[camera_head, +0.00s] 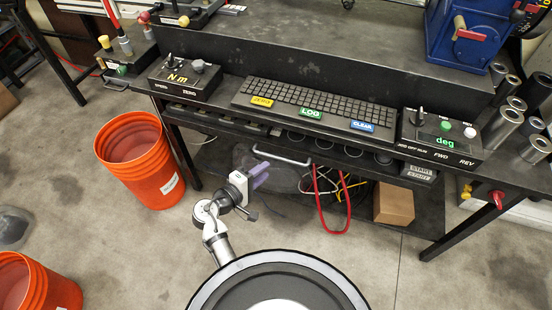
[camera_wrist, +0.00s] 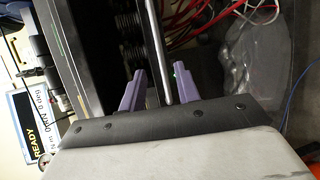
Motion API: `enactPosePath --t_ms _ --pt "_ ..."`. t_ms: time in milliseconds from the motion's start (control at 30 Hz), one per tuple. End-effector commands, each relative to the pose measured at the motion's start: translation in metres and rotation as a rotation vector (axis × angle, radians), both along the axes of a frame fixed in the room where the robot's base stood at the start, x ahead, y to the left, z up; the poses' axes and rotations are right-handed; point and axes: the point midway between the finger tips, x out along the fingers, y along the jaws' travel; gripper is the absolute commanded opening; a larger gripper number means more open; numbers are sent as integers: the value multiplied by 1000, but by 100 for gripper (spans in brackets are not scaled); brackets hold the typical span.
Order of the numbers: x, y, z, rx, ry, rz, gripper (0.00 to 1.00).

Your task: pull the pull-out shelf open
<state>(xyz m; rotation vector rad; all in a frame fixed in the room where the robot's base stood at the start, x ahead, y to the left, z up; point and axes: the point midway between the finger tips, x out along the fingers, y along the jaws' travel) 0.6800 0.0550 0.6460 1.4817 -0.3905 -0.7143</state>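The pull-out shelf (camera_head: 338,153) is a dark shelf with round openings, tucked under the bench top. A silver bar handle (camera_head: 283,156) sticks out at its front. My gripper (camera_head: 262,174), with purple fingers, is at the front of the shelf near the left end of the handle. In the wrist view the fingers of my gripper (camera_wrist: 159,82) are apart, and the handle (camera_wrist: 160,50) shows in the gap between them, with space on both sides. I cannot tell how deep the handle lies between the fingers. The dark shelf side (camera_wrist: 120,35) shows left of it.
On the bench stand a keyboard (camera_head: 315,105), an Nm box (camera_head: 183,80) and a deg box (camera_head: 440,138). Red cables (camera_head: 320,200) and a cardboard box (camera_head: 394,204) are below the shelf. An orange bucket (camera_head: 140,158) stands at left. The floor in front has free room.

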Motion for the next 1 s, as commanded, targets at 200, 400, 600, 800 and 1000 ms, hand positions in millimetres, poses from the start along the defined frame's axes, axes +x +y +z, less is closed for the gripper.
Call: enactPosePath --t_ms 200,400,600,800,1000 --pt "33 -29 -7 0 1 -1 32" --pt "52 -44 -12 1 -1 1 32" --pt "57 -49 -14 2 0 3 32" --pt "57 -48 -14 2 0 3 32" --pt "57 -48 -14 2 0 3 6"
